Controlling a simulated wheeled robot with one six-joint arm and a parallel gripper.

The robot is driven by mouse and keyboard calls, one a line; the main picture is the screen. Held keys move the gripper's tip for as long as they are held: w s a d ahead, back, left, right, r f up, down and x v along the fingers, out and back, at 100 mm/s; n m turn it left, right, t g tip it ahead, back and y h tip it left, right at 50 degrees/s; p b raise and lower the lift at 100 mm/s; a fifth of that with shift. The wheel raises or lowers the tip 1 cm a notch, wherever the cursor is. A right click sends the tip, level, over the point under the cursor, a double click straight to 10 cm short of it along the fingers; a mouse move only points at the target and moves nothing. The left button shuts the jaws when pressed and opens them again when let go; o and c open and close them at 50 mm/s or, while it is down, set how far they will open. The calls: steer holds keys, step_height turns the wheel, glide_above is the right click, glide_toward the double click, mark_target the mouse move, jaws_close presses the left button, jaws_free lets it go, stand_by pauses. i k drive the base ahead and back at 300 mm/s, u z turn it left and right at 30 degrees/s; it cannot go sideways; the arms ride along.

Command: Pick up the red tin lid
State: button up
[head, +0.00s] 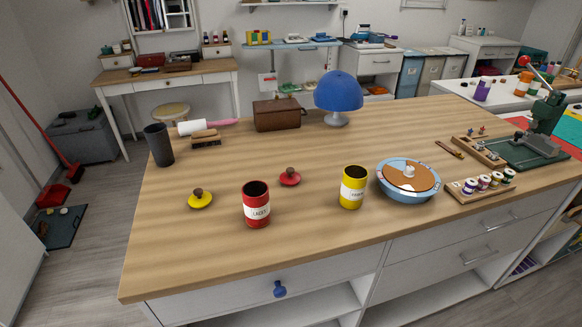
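The red tin lid (290,180) lies flat on the wooden worktop, with a small brown knob on top. It is behind and to the right of the open red tin (257,211), which stands upright with a white label. A yellow lid (200,202) with a brown knob lies to the left of the red tin. An open yellow tin (352,188) with a white label stands to the right of the red lid. The red lid is apart from both tins. My gripper is not in view.
A blue round container with a brown top (408,180) stands right of the yellow tin. The worktop around the red lid is clear.

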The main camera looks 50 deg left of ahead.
mark_target(290, 177)
steer(key=u, duration=0.45)
steer(key=i, duration=0.75)
steer(key=u, duration=1.35)
steer(key=i, duration=0.55)
steer(key=u, duration=0.55)
